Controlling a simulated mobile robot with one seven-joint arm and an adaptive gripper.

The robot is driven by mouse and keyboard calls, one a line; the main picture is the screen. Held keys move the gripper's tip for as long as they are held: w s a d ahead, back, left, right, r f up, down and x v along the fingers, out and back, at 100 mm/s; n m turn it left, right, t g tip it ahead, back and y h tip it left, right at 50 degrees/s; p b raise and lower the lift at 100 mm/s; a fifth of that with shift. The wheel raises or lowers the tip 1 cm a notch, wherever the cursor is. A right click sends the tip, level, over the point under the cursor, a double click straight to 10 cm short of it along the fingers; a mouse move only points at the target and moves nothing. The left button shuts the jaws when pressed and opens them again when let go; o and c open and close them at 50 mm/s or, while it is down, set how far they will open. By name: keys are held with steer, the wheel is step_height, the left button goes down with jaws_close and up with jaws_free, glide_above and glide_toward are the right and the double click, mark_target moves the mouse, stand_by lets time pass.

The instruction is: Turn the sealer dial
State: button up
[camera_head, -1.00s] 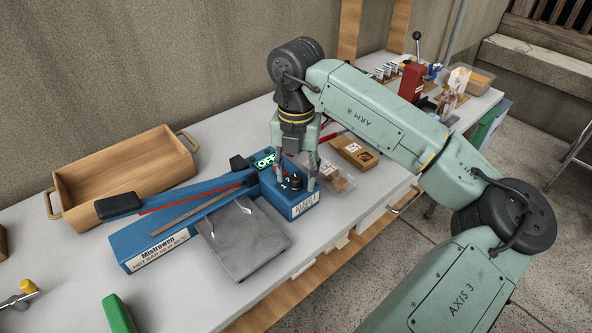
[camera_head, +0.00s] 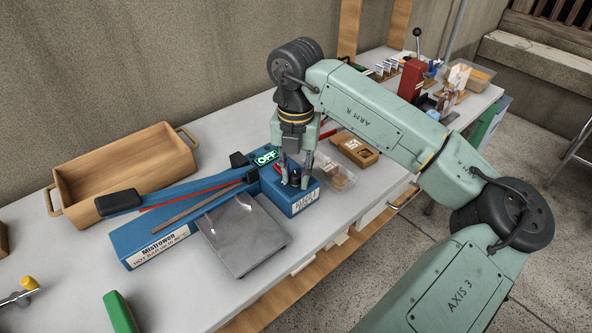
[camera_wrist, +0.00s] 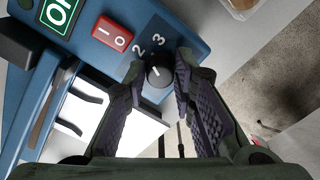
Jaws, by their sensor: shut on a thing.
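A red rocker switch (camera_wrist: 112,33) is left of the dial. My gripper (camera_head: 296,185) points down over the control box. In the wrist view my gripper (camera_wrist: 160,80) has a finger on each side of the dial, shut on it.
A small brown box (camera_head: 354,148) and a clear container (camera_head: 333,174) are close right of my gripper. A green object (camera_head: 119,312) lies at the front left.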

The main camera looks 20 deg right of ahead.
steer(key=shift+f+n+b, duration=0.1)
steer(key=shift+n+b, duration=0.2)
steer(key=shift+b, duration=0.1)
jaws_close()
steer(key=shift+f+n+b, duration=0.1)
steer(key=shift+n+b, duration=0.7)
steer(key=shift+b, duration=0.35)
steer(key=n+b, duration=0.3)
steer(key=n, duration=0.1)
steer(key=shift+n+b, duration=0.3)
steer(key=shift+b, duration=0.05)
steer(key=n+b, duration=0.2)
steer(key=n, duration=0.2)
steer(key=shift+r+n+b, duration=0.15)
steer(key=shift+n+b, duration=0.05)
steer(key=shift+n, duration=0.85)
steer(key=shift+r+n+b, duration=0.1)
steer(key=shift+n+b, duration=0.05)
steer(key=shift+n, duration=0.9)
steer(key=o, duration=1)
jaws_free()
steer(key=shift+o, duration=0.2)
